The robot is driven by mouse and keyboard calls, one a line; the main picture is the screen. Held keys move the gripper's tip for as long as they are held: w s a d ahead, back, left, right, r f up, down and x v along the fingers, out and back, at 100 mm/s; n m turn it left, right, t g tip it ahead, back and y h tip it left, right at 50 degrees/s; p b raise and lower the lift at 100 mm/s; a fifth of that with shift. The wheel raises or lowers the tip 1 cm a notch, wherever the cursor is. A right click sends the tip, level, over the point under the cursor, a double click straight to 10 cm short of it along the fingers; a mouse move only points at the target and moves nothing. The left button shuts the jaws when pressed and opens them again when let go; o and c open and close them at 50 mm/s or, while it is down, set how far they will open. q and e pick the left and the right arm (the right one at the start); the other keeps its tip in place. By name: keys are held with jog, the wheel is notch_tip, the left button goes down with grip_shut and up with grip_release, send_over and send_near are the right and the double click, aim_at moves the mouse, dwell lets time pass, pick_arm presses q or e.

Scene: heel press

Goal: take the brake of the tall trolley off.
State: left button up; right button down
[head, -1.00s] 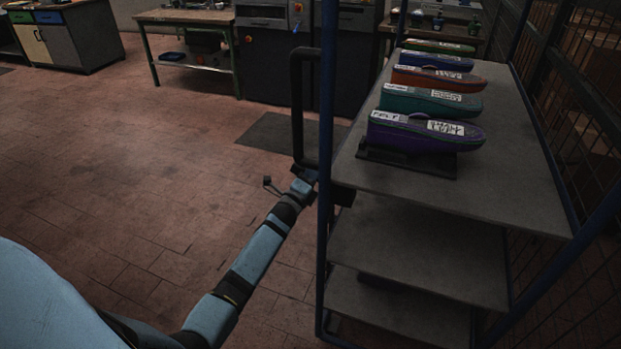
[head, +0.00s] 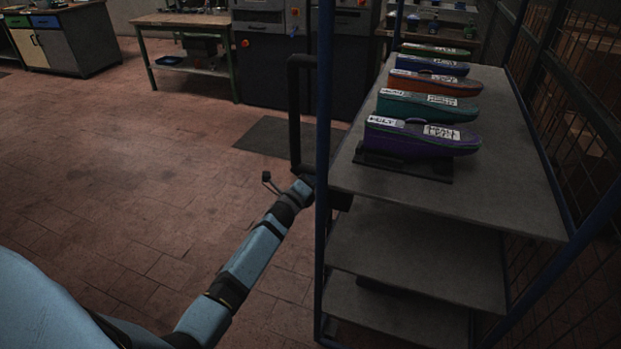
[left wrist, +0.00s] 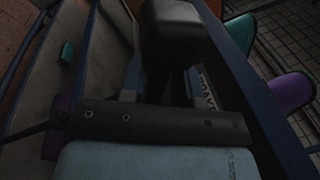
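The tall trolley has a blue frame (head: 322,110) and several grey shelves (head: 480,195), with a black upright handle loop (head: 293,110) on its left side. My left arm reaches to the trolley's near left post, at the foot of the loop. My left gripper (head: 308,182) is partly hidden by the post there. In the left wrist view, a black block (left wrist: 175,35) on a dark stem stands right in front of the gripper (left wrist: 165,85). A white label with partly hidden dark letters (left wrist: 208,88) lies beside the stem. Whether the fingers grip the stem is unclear. My right gripper is not in view.
Several coloured shoe-like forms, the nearest purple (head: 420,140), stand in a row on the top shelf. Wire mesh (head: 580,130) is close on the right. A workbench (head: 185,25) and grey machines stand behind. The tiled floor on the left is clear.

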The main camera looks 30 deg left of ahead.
pick_arm(q)
jog(key=shift+o, duration=0.8)
jog(key=shift+s+f, duration=0.1)
jog(key=shift+s, duration=0.15)
jog(key=s+d+f, duration=0.1)
jog(key=s, duration=1.2)
jog(key=shift+f, duration=0.35)
jog(key=shift+s, duration=0.1)
